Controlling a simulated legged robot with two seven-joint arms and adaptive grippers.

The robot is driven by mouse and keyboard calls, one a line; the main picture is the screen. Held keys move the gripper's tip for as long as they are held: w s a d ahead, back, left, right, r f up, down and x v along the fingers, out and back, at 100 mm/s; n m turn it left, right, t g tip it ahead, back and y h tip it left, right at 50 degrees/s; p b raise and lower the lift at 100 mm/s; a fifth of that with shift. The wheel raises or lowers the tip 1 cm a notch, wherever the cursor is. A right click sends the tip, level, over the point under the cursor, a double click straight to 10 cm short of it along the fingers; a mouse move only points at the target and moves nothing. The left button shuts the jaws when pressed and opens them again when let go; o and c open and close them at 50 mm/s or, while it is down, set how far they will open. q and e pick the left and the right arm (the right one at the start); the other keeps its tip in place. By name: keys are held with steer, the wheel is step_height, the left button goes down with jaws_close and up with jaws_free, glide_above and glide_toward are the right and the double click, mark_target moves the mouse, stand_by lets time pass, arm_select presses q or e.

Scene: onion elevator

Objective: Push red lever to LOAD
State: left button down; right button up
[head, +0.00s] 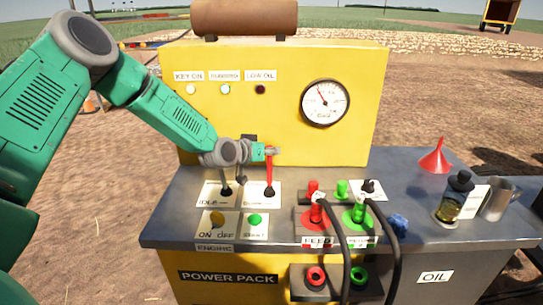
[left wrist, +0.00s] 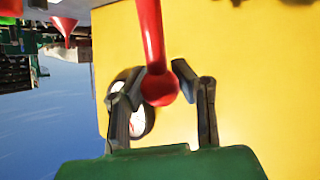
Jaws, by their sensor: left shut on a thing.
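The red lever (head: 269,178) stands nearly upright from a white plate (head: 262,198) on the grey console top; the plate's lettering is too small to read. My left gripper (head: 271,152) is at the top of the lever. In the left wrist view the red lever (left wrist: 151,35) ends in a round red knob, which lies between the two fingertips of my left gripper (left wrist: 170,74). The gripper is shut on the lever at its knob end. I see no LOAD marking clearly. My right gripper is not in view.
A black lever (head: 225,190) stands left of the red one on the IDLE plate. A yellow panel (head: 230,130) with a gauge (head: 325,103) rises behind. Red and green couplings with black hoses (head: 338,235) are to the right. A red funnel (head: 436,158) and a metal jug (head: 498,200) stand farther right.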

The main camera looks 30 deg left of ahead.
arm_select(q)
steer(key=shift+w+a, duration=0.2)
steer(key=shift+a, duration=0.1)
steer(key=c, duration=1.2)
jaws_free()
steer(key=shift+a+f, duration=0.1)
steer(key=shift+a, duration=0.05)
steer(key=shift+s, duration=0.1)
steer(key=shift+s, duration=0.25)
steer(key=v, duration=1.1)
steer(key=shift+s+a, duration=0.15)
steer(key=shift+a, duration=0.05)
steer(key=shift+d, duration=0.1)
